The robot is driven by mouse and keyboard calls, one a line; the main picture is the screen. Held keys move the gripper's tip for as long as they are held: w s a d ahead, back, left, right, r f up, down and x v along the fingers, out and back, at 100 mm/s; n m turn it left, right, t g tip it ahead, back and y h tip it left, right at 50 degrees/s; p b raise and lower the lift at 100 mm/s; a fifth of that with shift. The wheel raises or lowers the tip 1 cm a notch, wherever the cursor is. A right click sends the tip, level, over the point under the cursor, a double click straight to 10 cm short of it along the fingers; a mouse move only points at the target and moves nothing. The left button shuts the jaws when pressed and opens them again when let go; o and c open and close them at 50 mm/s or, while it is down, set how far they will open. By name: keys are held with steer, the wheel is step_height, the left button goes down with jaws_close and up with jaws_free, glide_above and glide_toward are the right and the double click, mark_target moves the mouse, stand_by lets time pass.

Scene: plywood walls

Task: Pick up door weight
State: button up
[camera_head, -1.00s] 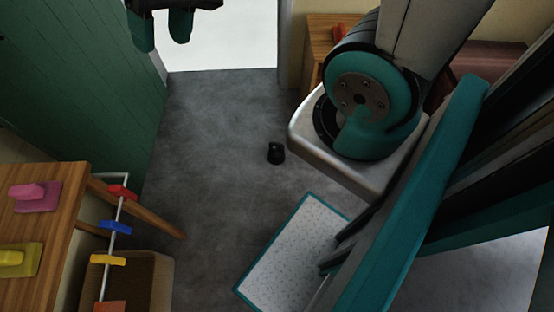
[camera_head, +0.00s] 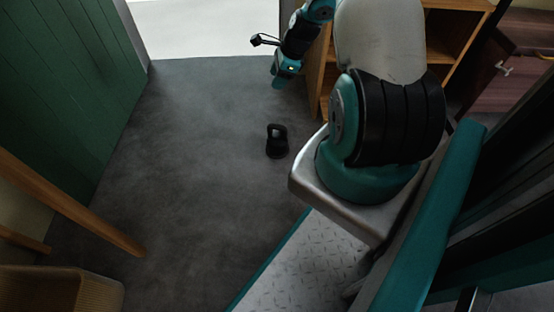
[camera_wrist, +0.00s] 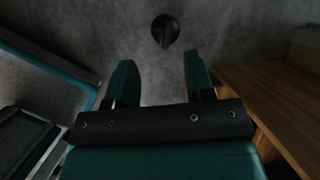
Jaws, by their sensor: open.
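The door weight (camera_head: 277,141) is a small black block with a loop handle, standing upright on the grey floor near the middle of the head view. In the wrist view the door weight (camera_wrist: 165,31) lies beyond the fingertips, a little right of the middle between them. My gripper (camera_wrist: 158,70) is open and empty, its two teal fingers apart. In the head view my gripper (camera_head: 279,80) hangs behind the weight, near the wooden shelf. It is apart from the weight.
A wooden shelf (camera_head: 440,45) stands at the back right; its wooden side (camera_wrist: 260,95) is close to my right finger in the wrist view. A green plank door (camera_head: 75,80) is at the left. A wicker-like bin (camera_head: 60,290) stands front left. The floor around the weight is clear.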

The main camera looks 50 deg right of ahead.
mark_target(278, 126)
steer(key=s+d+f+m+b, duration=0.3)
steer(key=d+f+m+b, duration=0.1)
steer(key=f, duration=0.8)
steer(key=b+x, duration=0.2)
steer(key=x, duration=0.1)
steer(key=b+x, duration=0.2)
steer(key=x, duration=0.2)
steer(key=b+x, duration=0.3)
steer(key=shift+d+f, duration=0.3)
steer(key=shift+f, duration=0.2)
steer(key=shift+h, duration=0.3)
steer(key=b+x, duration=0.5)
steer(key=shift+a+f, duration=0.2)
steer(key=shift+f, duration=0.15)
steer(key=shift+r, duration=0.15)
jaws_close()
steer(key=shift+w, duration=0.1)
